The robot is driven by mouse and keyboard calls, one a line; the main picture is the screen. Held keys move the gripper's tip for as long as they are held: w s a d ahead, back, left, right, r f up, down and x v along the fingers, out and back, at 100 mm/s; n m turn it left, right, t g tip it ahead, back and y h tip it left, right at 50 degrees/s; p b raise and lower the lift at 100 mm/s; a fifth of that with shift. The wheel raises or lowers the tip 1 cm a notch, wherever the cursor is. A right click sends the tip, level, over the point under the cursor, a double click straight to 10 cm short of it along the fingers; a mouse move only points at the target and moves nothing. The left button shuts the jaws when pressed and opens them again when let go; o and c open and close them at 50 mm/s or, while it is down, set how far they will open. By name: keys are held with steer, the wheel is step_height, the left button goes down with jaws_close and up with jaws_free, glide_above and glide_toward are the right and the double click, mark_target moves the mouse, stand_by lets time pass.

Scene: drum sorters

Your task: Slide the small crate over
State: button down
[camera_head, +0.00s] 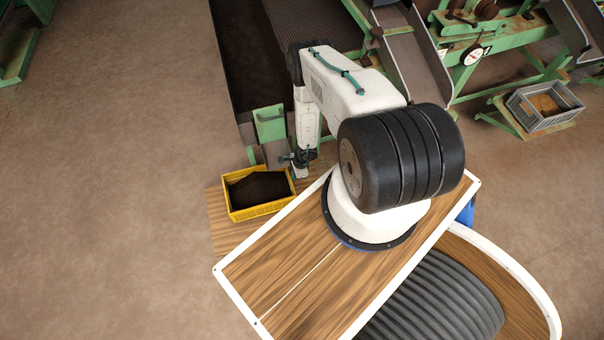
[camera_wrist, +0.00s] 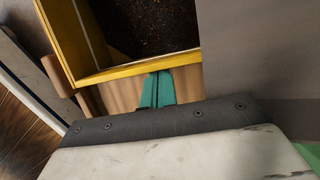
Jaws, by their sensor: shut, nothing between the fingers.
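The small crate is yellow and holds dark, soil-like material. In the head view the crate (camera_head: 262,211) sits upright on a wooden board at the foot of a green-framed chute. In the wrist view its near wall (camera_wrist: 130,72) runs across the upper left. My gripper (camera_wrist: 157,76) has teal fingers, shut together and empty. Their tips are at the crate's near wall; I cannot tell whether they touch it. In the head view my gripper (camera_head: 300,172) is beside the crate's upper right end, partly hidden by the arm.
A wooden board (camera_head: 225,235) lies under the crate. A dark conveyor (camera_head: 237,60) with a green-framed end (camera_head: 270,124) stands just behind it. A grey crate (camera_head: 543,105) with brown material stands at the far right. Open floor (camera_head: 110,200) lies to the left.

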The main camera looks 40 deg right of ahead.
steer(key=w+a, duration=0.4)
steer(key=a, duration=0.5)
steer(key=shift+w+a, duration=0.15)
steer(key=shift+a, duration=0.05)
steer(key=s+d+r, duration=0.3)
steer(key=d+r, duration=0.3)
steer(key=r, duration=0.3)
steer(key=shift+r, duration=0.3)
steer(key=shift+d, duration=0.1)
